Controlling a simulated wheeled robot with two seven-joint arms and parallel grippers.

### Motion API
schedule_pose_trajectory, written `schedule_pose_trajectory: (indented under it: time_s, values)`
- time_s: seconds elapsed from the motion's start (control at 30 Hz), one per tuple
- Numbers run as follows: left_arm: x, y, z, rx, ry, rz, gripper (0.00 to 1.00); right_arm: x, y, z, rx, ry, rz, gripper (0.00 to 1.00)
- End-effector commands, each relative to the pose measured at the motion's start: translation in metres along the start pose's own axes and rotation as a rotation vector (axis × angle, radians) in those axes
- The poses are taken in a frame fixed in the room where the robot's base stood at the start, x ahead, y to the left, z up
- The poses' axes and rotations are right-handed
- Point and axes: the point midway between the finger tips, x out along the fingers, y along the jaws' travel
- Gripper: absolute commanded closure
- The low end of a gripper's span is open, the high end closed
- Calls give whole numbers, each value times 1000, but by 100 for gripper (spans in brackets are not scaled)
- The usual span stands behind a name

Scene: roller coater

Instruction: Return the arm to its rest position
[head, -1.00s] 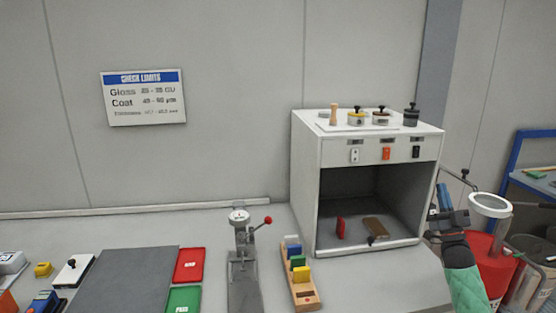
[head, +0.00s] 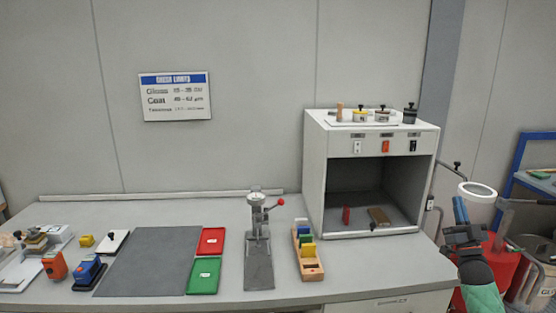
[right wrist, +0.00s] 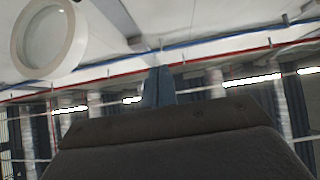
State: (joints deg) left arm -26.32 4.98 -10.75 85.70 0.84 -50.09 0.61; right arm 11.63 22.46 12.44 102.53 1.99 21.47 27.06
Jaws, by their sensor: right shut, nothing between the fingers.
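My right gripper (head: 460,208) is at the right of the head view, to the right of the white open-fronted cabinet (head: 428,175) and past the bench's right end. Its blue fingers point up and are shut with nothing between them. The fingers also show together in the right wrist view (right wrist: 158,86), above the dark gripper body. My left gripper and arm do not show in the head view.
A round magnifier lamp (head: 478,190) is just above and right of the gripper. Red drums (head: 497,290) stand behind it. The bench holds a grey mat (head: 150,262), red (head: 211,240) and green (head: 204,276) trays, a dial stand (head: 257,240) and a wooden rack (head: 311,272).

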Motion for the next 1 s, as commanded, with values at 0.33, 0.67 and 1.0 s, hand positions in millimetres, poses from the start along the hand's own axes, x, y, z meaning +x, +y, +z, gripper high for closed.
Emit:
schedule_pose_trajectory:
  time_s: [0.33, 0.67, 1.0]
  values:
    - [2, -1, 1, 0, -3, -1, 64, -48, -37, 43, -8, -222, 47, 100]
    - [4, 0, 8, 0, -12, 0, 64, -163, -111, 99, -33, -659, 101, 100]
    - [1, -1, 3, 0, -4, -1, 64, -344, -209, 104, -72, -1251, 91, 100]
